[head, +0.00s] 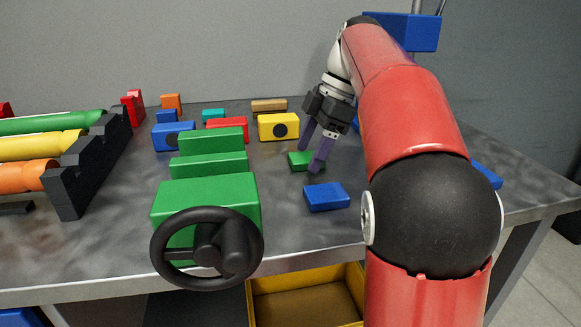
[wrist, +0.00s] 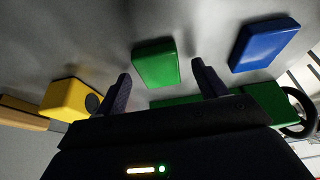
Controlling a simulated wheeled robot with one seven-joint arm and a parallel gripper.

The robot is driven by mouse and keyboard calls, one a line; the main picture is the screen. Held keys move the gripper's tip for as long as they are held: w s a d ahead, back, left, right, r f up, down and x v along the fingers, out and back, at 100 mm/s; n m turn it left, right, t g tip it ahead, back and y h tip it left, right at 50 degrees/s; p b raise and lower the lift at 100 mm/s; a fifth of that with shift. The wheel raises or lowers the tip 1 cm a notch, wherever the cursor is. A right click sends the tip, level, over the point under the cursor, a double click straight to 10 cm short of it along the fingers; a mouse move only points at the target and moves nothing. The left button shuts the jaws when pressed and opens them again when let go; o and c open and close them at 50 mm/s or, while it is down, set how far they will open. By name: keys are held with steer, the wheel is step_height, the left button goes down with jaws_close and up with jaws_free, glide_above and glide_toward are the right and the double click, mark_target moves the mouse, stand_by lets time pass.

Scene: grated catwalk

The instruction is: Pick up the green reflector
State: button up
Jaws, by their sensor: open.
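The green reflector, a small flat green block (head: 295,159), lies on the grey metal table, partly hidden by my fingers in the head view. In the wrist view the whole top of the green reflector (wrist: 155,62) shows between and just beyond the fingertips. My gripper (head: 310,157) is open and points down over the block, its purple fingers spread. In the wrist view my gripper (wrist: 161,70) holds nothing, and I cannot tell its exact height above the block.
A blue block (head: 326,197) lies in front of the reflector, and a yellow block (head: 279,127) with a black dot stands behind left. Larger green blocks (head: 207,166) and a black handwheel (head: 207,247) stand to the left. A black rack (head: 92,165) holds coloured cylinders at far left.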

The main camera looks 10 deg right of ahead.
steer(key=shift+f, duration=0.2)
steer(key=c, duration=1.1)
